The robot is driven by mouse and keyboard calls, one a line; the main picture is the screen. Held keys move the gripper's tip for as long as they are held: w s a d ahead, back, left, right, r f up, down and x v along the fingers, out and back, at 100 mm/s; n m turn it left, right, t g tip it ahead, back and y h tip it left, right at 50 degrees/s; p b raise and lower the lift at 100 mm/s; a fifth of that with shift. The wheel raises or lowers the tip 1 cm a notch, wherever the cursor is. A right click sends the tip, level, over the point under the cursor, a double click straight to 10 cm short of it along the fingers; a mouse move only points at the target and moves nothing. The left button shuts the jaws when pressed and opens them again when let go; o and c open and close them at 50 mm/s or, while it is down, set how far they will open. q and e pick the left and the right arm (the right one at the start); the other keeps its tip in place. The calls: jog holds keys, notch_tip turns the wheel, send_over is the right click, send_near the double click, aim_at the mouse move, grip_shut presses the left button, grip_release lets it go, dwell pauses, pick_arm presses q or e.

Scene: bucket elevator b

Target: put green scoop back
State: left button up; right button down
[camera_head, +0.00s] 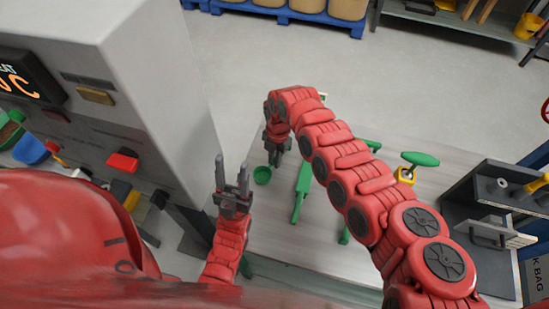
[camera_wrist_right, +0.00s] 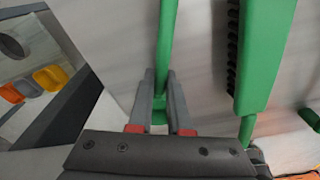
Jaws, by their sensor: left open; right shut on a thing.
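The green scoop shows its small round cup (camera_head: 262,175) in the head view, just left of my right gripper (camera_head: 275,160). In the right wrist view my right gripper (camera_wrist_right: 161,100) is shut on the green scoop's straight handle (camera_wrist_right: 165,45), which runs away from the fingers. I cannot tell whether the scoop touches the table. My left gripper (camera_head: 232,180) is open and empty, pointing up the picture, left of the cup. Blue (camera_head: 31,150) and red (camera_head: 123,161) pieces sit by the grey cabinet at left; orange and yellow ones (camera_wrist_right: 50,77) show in the right wrist view.
A dark metal device (camera_head: 490,200) stands at right. The tall grey cabinet (camera_head: 150,80) bounds the left.

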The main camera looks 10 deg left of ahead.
jog(key=shift+f+b, duration=0.6)
jog(key=shift+b, duration=0.1)
jog(key=c, duration=0.8)
grip_release()
jog(key=shift+r, duration=0.1)
jog(key=r+p, duration=0.1)
jog(key=r, duration=0.2)
jog(key=r+p, duration=0.1)
jog(key=r, duration=0.2)
jog(key=w+r+p, duration=0.1)
jog(key=r+p, duration=0.1)
jog(key=r, duration=0.1)
jog(key=shift+d+r, duration=0.25)
jog(key=shift+r, duration=0.1)
jog(key=r, duration=0.5)
jog(key=w+r, duration=0.1)
jog(key=r, duration=0.1)
jog(key=shift+d+r, duration=0.2)
jog(key=shift+r, duration=0.05)
jog(key=shift+s, duration=0.1)
